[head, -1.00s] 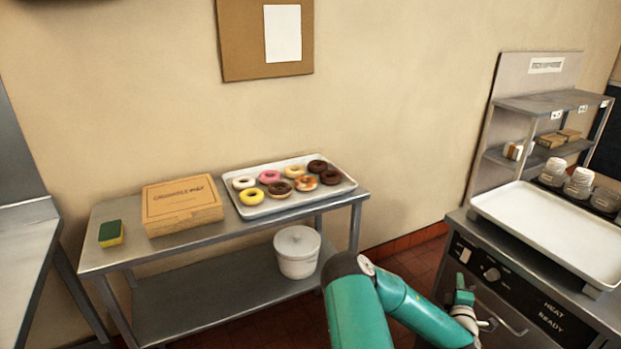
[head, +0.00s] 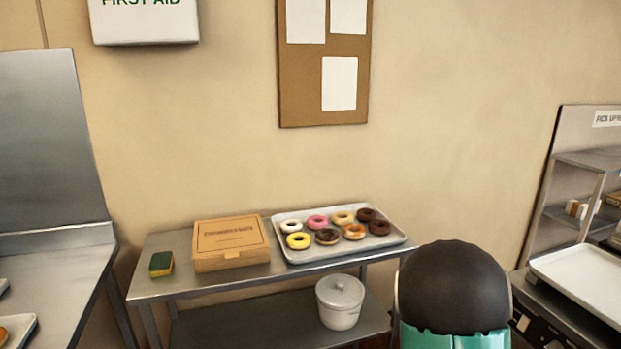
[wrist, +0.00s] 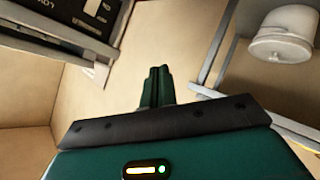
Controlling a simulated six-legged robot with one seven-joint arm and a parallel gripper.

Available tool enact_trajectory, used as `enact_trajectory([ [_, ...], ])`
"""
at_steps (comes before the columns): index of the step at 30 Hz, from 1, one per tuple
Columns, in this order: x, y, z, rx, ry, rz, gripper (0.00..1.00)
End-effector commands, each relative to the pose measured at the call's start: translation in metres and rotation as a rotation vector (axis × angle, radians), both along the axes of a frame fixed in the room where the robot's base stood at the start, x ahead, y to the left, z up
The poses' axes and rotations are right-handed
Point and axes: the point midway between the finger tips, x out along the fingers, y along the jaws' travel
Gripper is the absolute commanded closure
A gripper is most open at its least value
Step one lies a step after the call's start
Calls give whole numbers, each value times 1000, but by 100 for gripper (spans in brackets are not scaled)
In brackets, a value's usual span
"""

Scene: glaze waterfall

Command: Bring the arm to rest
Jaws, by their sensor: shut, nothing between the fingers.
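My arm shows in the head view as a large black rounded joint above a green link at the lower right, in front of the steel table (head: 160,285). My gripper is out of sight in the head view. In the wrist view my gripper (wrist: 157,72) shows as two green fingers close together, shut, with nothing between them. It points into open space, apart from the furniture around it.
The table holds a tray (head: 400,240) of several donuts, a cardboard box (head: 230,243) and a sponge (head: 161,264). A lidded white bucket (head: 340,301) is on its lower shelf; a bucket (wrist: 281,32) shows in the wrist view. A counter with a white tray (head: 585,285) stands right.

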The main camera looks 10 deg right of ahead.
Motion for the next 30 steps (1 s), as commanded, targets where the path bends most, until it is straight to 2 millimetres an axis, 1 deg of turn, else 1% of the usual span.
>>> enact_trajectory([
  [1,3,19,13,57,-15,9,100],
  [4,5,57,31,173,-20,31,100],
  [7,2,95,52,278,-17,57,100],
  [11,-9,146,79,397,2,100,100],
  [12,-14,162,88,429,9,115,100],
  [14,-23,185,100,474,25,137,100],
  [15,-30,199,109,500,38,152,100],
  [17,-42,221,121,537,58,174,100],
  [18,-52,235,128,558,73,188,100],
  [20,-66,255,139,586,96,208,100],
  [21,-78,267,146,602,114,219,100],
  [23,-95,285,155,621,140,236,100],
  [24,-108,296,161,630,160,247,100],
  [26,-127,312,169,640,188,259,100],
  [27,-141,321,173,645,208,267,100],
  [30,-174,340,181,648,253,275,100],
])
